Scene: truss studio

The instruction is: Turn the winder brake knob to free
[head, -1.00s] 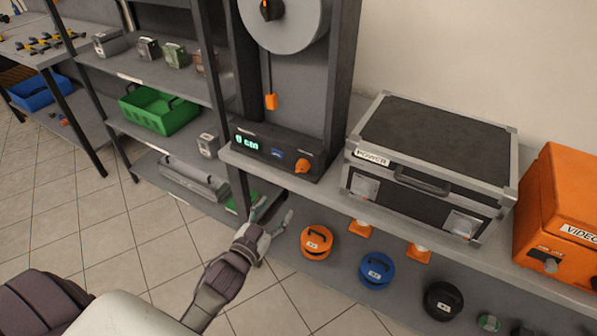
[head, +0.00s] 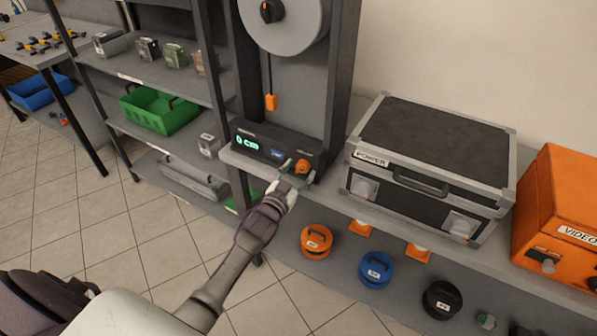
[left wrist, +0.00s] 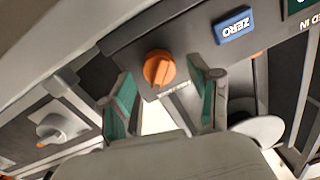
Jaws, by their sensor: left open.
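The orange knob (head: 302,166) sits at the right end of the dark winder panel (head: 256,144), which has a lit "0 cm" display (head: 246,143). In the left wrist view the knob (left wrist: 158,68) shows a raised grip ridge; the lettering below it is too small to read. My left gripper (head: 297,174) is open in front of the knob. In the left wrist view its two green-padded fingers (left wrist: 162,88) stand on either side of the knob, with gaps left and right. Whether the tips reach around the knob is unclear. My right gripper is not in view.
A blue ZERO button (left wrist: 234,25) is close beside the knob. A POWER case (head: 435,140) stands right on the shelf. Several coloured weights lie below.

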